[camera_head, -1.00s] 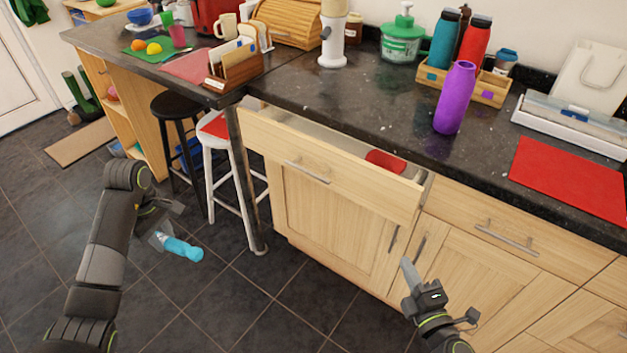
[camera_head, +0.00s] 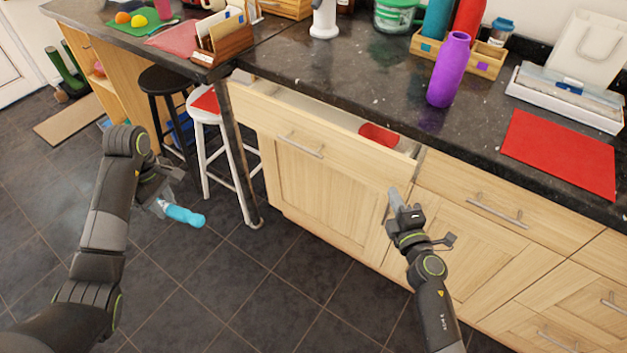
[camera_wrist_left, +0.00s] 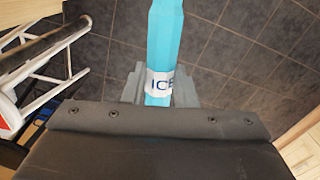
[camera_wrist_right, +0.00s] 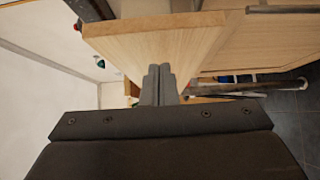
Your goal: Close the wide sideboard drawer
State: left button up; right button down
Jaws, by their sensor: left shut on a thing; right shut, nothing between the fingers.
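The wide sideboard drawer (camera_head: 322,152) stands pulled out under the dark worktop, with a bar handle (camera_head: 301,146) on its light wood front. A red item (camera_head: 379,134) shows inside it. My right gripper (camera_head: 394,196) is shut and empty, close to the right end of the drawer front. In the right wrist view, its fingertips (camera_wrist_right: 159,72) appear against a light wood panel (camera_wrist_right: 160,47); I cannot tell whether they touch it. My left gripper (camera_head: 159,206) is shut on a light-blue bottle-like item (camera_head: 185,214), labelled with letters starting "IC" in the left wrist view (camera_wrist_left: 165,40), over the floor.
A purple bottle (camera_head: 449,70) stands on the worktop above the drawer's right part. A white stool (camera_head: 204,117) with a red seat and a black stool (camera_head: 166,84) stand left of the sideboard. The tiled floor (camera_head: 265,290) in front is clear.

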pick_arm(q)
jog(key=shift+f, duration=0.1)
pick_arm(e)
jog(key=shift+w+d, duration=0.6)
jog(key=shift+w, duration=0.2)
